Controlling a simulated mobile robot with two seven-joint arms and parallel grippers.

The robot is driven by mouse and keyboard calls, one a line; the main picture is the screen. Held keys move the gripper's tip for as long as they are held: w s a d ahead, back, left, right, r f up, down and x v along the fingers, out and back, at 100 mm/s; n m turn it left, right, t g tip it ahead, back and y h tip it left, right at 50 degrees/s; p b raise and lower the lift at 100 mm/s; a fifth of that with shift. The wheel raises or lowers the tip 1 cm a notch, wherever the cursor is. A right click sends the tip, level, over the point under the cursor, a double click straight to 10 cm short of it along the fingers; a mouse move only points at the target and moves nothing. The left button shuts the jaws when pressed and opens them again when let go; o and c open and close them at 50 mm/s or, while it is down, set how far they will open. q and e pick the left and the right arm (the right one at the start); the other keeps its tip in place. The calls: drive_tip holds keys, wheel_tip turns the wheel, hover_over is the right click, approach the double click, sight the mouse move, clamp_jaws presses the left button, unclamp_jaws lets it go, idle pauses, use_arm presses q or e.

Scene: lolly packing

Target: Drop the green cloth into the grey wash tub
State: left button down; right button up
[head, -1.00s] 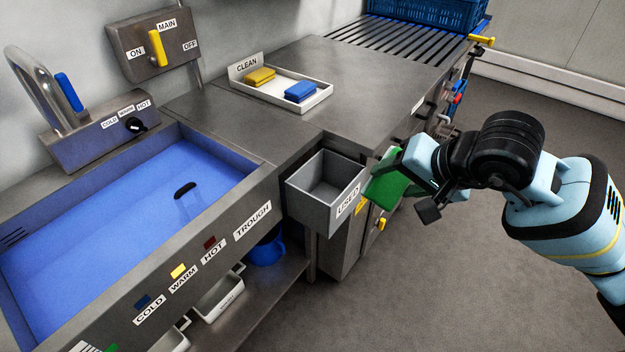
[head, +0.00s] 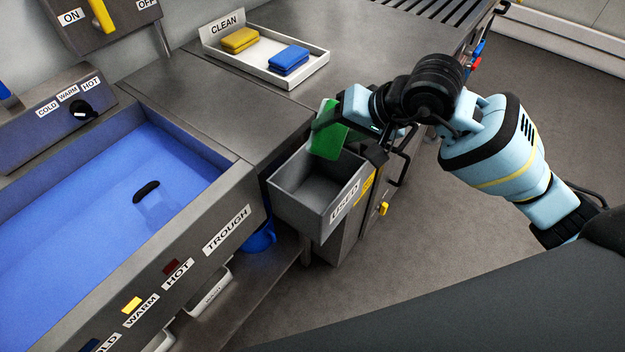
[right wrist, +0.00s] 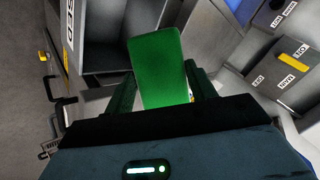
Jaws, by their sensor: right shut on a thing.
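The green cloth (head: 328,131) hangs from my right gripper (head: 338,116), which is shut on it. In the head view the cloth is over the back right part of the open grey tub (head: 287,211) labelled USED. In the right wrist view the cloth (right wrist: 160,68) stands out between the two fingers (right wrist: 163,90), with part of the tub (right wrist: 112,62) behind it. I cannot tell whether the cloth touches the tub's rim. The visible floor of the tub is empty. My left gripper is not in view.
A white CLEAN tray (head: 262,72) holds a yellow cloth (head: 239,40) and a blue cloth (head: 288,60) on the steel counter. The trough (head: 110,215) of blue water lies left of the tub. Open floor (head: 440,230) lies to the right.

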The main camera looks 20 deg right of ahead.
sight(336, 151)
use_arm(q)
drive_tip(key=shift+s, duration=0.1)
use_arm(e)
drive_tip(key=shift+w+a, duration=0.1)
